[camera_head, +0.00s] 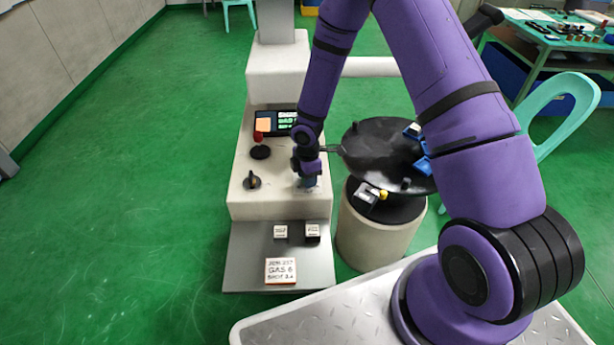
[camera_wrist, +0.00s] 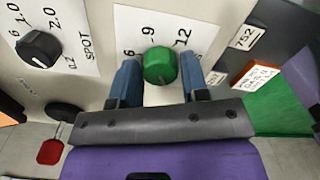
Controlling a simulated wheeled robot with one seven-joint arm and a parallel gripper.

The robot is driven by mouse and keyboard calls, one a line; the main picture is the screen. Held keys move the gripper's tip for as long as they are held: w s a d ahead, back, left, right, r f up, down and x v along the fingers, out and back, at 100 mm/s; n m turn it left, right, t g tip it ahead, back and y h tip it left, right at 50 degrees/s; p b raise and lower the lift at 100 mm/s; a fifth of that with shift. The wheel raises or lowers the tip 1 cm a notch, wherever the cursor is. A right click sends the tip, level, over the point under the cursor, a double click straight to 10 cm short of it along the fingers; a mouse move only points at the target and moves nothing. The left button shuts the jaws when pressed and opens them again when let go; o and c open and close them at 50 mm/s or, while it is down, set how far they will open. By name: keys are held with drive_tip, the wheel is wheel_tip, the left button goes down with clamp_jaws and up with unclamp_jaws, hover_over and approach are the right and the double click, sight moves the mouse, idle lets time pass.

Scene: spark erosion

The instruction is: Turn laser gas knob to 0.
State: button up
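A round green knob (camera_wrist: 160,66) sits on a white dial plate (camera_wrist: 128,20) in the wrist view. The numbers 6, 9 and 12 show around it; a 0 mark and a name label do not show. My gripper (camera_wrist: 161,72) has its two blue fingers on either side of this knob, with a small gap at each side. In the head view my gripper (camera_head: 308,181) points down at the right front of the pale machine's top (camera_head: 275,200), and it hides the green knob there.
A black knob (camera_wrist: 41,46) on a "SPOT" dial is to the left. A red-topped lever (camera_head: 258,138) and a screen (camera_head: 275,122) stand behind. A card (camera_head: 280,270) reading "GAS 6" lies on the front shelf. A round black tray (camera_head: 375,150) on a pale drum is close at right.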

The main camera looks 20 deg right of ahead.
drive_tip(key=shift+o, duration=1.3)
wheel_tip(320, 180, up, 11)
drive_tip(key=shift+f, duration=0.1)
